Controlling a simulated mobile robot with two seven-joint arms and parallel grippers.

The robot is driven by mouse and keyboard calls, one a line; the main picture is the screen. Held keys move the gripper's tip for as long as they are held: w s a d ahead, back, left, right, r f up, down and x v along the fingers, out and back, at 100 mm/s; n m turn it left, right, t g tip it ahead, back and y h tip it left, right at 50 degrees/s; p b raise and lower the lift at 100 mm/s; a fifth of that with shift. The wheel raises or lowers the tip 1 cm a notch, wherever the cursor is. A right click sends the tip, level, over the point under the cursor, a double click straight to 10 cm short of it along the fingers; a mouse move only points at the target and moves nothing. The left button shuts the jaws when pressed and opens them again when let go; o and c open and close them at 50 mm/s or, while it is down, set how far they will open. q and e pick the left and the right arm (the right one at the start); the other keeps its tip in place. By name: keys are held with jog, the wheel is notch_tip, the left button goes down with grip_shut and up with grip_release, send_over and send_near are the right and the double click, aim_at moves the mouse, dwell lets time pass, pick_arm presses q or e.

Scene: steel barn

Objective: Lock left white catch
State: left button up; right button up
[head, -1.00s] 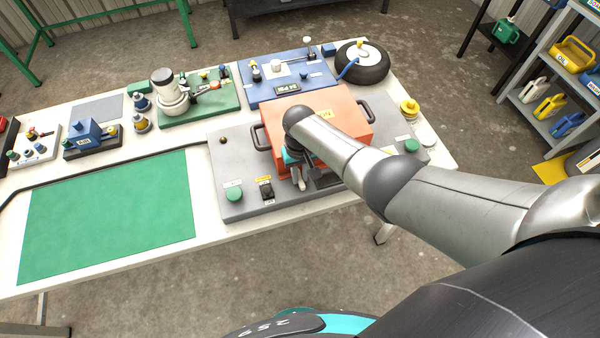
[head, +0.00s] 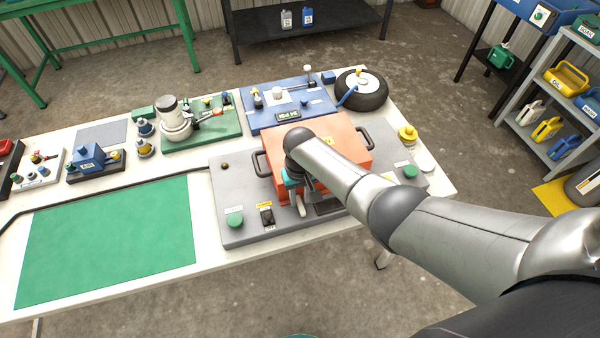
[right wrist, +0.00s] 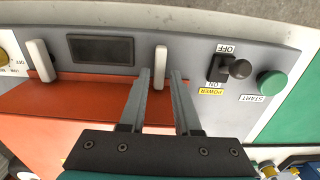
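The orange lid (head: 338,138) of the grey machine panel (head: 232,207) is down. The left white catch (right wrist: 160,68) stands at the lid's front edge; in the head view a white piece of it shows just below my gripper. My right gripper (right wrist: 159,76) is open, its fingertips on either side of this catch with a small gap at each side in the picture. In the head view my right gripper (head: 298,188) is over the lid's front left, partly hidden by my arm. Another white catch (right wrist: 40,61) stands beyond the dark display (right wrist: 100,49). My left gripper is not in view.
The black power switch (right wrist: 219,69) and green start button (right wrist: 271,84) sit close to the gripper. Black handles flank the lid, the left one (head: 262,163) near my gripper. The green mat (head: 110,240) is clear.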

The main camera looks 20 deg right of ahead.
aim_at(300, 204)
notch_tip(300, 204, up, 13)
jog(key=p, duration=0.3)
jog(key=shift+r, duration=0.15)
jog(key=shift+s, duration=0.1)
dwell(0.4)
